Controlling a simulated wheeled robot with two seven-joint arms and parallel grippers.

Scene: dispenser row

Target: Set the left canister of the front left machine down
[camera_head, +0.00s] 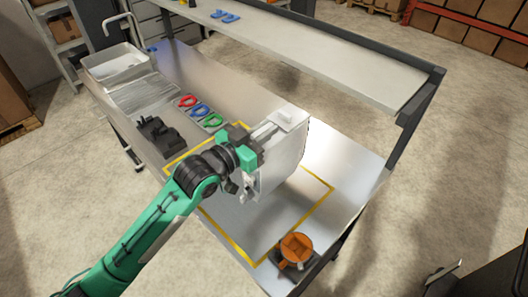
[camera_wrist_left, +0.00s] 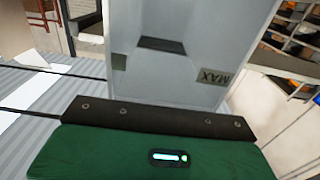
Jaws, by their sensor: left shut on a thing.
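The canister (camera_head: 285,155) is a pale grey box with a lid-like top. It is over the yellow-outlined area (camera_head: 235,250) of the steel table in the head view. My left gripper (camera_head: 248,150) is shut on its near left side. In the left wrist view, the canister (camera_wrist_left: 165,60) fills the middle, with a MAX mark and a dark recess, behind the green gripper body. I cannot tell whether its base touches the table. No machine is recognisable in the head view. My right gripper is not in view.
An orange round part on a dark base (camera_head: 296,250) stands at the near right table corner. Red, blue and green clips (camera_head: 201,111), a black fixture (camera_head: 160,137) and a white sink-like tray (camera_head: 117,65) lie farther left. A raised shelf (camera_head: 320,50) runs along the back.

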